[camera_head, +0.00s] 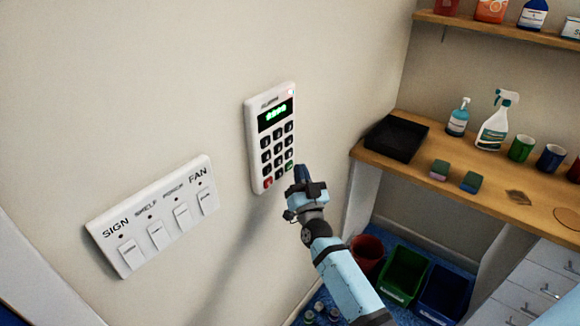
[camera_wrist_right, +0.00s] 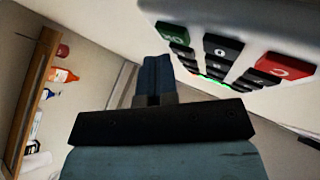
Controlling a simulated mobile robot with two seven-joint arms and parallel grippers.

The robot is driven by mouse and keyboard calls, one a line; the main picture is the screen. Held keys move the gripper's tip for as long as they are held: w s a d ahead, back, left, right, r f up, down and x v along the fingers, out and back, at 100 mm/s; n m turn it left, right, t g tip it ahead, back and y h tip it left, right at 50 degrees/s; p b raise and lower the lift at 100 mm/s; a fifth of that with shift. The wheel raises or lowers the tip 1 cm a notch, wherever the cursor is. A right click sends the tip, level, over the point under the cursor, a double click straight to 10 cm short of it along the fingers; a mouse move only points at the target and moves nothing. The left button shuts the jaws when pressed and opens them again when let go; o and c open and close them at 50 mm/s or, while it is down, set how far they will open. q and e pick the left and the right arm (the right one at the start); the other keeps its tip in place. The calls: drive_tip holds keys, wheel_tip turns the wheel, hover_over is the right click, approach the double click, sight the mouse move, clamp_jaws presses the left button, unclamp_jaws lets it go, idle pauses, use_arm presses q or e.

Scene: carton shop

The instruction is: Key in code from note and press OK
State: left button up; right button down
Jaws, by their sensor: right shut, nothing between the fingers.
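A white keypad (camera_head: 252,150) hangs on the wall in the head view. Its display (camera_head: 276,114) shows a row of green characters, too small to read for certain. It has black keys, a red key (camera_head: 267,182) at the bottom left and a green key (camera_head: 289,166) at the bottom right. My right gripper (camera_head: 301,173) is shut and empty, its tips beside the keypad's lower right corner near the green key. In the right wrist view, the shut fingers (camera_wrist_right: 155,72) are close to the green key (camera_wrist_right: 172,33); I cannot tell whether they touch. No note shows. My left gripper is not in view.
A white switch panel (camera_head: 158,239) is on the wall left of the keypad. A wooden counter (camera_head: 420,166) at right carries a black tray (camera_head: 396,137), bottles, sponges and mugs. Red, green and blue bins stand below.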

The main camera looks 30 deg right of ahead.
drive_tip(key=shift+w+a, duration=0.15)
drive_tip(key=shift+w, duration=0.1)
drive_tip(key=shift+w+a, duration=0.1)
drive_tip(key=shift+w, duration=0.2)
idle(0.6)
idle(0.4)
drive_tip(key=shift+s+d+p, duration=0.3)
drive_tip(key=shift+s, duration=0.4)
drive_tip(key=shift+s, duration=0.1)
drive_tip(key=s, duration=0.1)
drive_tip(key=s+d+p, duration=0.1)
drive_tip(key=s, duration=0.1)
drive_tip(key=s+d, duration=0.1)
drive_tip(key=shift+s+p, duration=0.25)
drive_tip(key=shift+p, duration=0.05)
idle(0.4)
